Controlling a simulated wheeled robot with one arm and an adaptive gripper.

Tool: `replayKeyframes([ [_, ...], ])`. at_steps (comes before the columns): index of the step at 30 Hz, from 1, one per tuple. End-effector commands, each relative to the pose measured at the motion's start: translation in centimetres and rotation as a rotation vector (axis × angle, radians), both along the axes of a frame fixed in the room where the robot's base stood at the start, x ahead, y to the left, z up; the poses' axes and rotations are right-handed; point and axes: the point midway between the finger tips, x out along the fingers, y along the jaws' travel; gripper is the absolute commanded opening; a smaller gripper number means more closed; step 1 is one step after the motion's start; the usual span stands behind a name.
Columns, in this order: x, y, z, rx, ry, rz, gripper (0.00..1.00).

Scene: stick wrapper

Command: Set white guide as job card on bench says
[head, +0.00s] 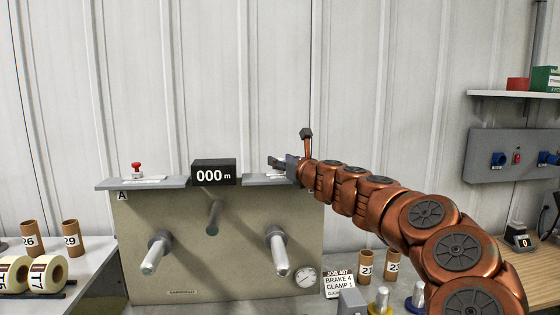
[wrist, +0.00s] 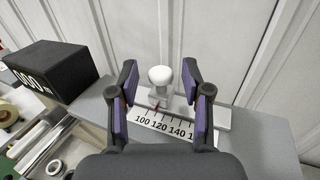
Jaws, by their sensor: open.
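The white guide (wrist: 160,77) is a round-topped knob on a slider over a pale scale marked 100, 120, 140 (wrist: 165,126). A small red pointer at its base sits near 100–120; I cannot read it exactly. My gripper (wrist: 160,72) is open, one finger on each side of the knob, with gaps visible. In the head view my gripper (head: 276,163) is over the machine's right ledge, and the guide cannot be made out there. The job card (head: 338,284) reads JOB 407, BRAKE 4, CLAMP 1; its guide line is too small and partly hidden.
A black display (head: 213,173) reading 000 m stands left of my gripper. A red knob (head: 137,170) sits on the left ledge. Spindles and a gauge (head: 305,278) are on the machine's front. Numbered tubes (head: 366,263) and blue and yellow knobs stand near the card.

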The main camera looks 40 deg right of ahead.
Motion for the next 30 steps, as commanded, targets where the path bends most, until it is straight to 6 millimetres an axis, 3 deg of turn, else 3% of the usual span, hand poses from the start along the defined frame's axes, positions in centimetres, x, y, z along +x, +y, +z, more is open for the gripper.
replayKeyframes([
  [18, -8.4, 0.6, 0.2, -0.002, -0.003, -0.003, 0.48],
  [30, -10.5, 0.9, 0.1, -0.002, -0.002, -0.001, 0.48],
])
